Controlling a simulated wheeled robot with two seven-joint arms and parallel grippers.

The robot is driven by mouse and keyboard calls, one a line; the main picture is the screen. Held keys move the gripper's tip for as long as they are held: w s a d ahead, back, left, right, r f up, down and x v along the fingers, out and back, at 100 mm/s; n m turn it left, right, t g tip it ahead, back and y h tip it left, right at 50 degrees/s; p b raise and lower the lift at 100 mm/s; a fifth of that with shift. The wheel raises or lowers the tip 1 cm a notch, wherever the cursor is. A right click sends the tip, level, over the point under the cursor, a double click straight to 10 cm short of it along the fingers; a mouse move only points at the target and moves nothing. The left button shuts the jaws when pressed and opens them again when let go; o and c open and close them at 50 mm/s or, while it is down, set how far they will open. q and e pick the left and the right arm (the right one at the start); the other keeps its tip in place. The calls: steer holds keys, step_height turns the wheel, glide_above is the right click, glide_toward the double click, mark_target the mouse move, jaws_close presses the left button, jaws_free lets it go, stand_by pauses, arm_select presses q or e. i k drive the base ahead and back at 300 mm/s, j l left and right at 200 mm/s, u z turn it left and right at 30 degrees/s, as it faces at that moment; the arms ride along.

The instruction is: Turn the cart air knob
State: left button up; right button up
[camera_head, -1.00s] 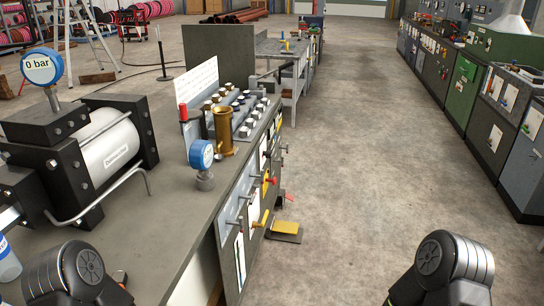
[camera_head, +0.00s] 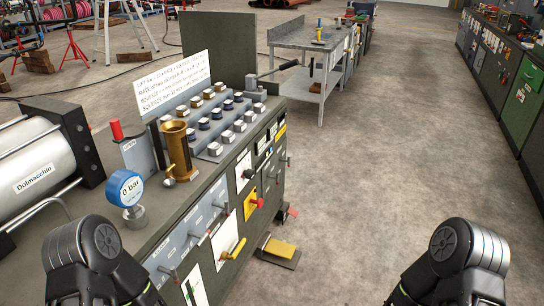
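The cart (camera_head: 100,195) stands ahead and to the left, with a dark top and a front panel facing right. The front panel carries several knobs and levers, among them a yellow-handled lever (camera_head: 233,249) and a red knob (camera_head: 260,203) on a yellow plate. I cannot tell which of these is the air knob. A blue gauge (camera_head: 126,189) reading 0 bar stands near the front edge. My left arm shows at the lower left and my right arm at the lower right; neither gripper's fingers are in view.
A brass cylinder (camera_head: 178,152) and rows of small knobs stand on the cart, behind them a white text sign (camera_head: 175,85). A yellow pedal (camera_head: 279,249) lies on the floor by the cart. A grey table (camera_head: 306,38) stands behind. The floor at right is clear.

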mark_target(249, 175)
steer(key=i+l, duration=0.2)
steer(key=l, duration=0.15)
steer(key=i+l+u, duration=0.1)
steer(key=l, duration=0.25)
steer(key=i+l, duration=0.3)
steer(key=i+l+u, duration=0.1)
steer(key=l, duration=0.3)
steer(key=i+l, duration=0.25)
steer(key=i+l+u, duration=0.1)
steer(key=l, duration=0.35)
steer(key=i+l, duration=0.25)
steer(key=l, duration=0.15)
steer(key=i+l+u, duration=0.1)
steer(key=l, duration=0.3)
steer(key=i, duration=0.05)
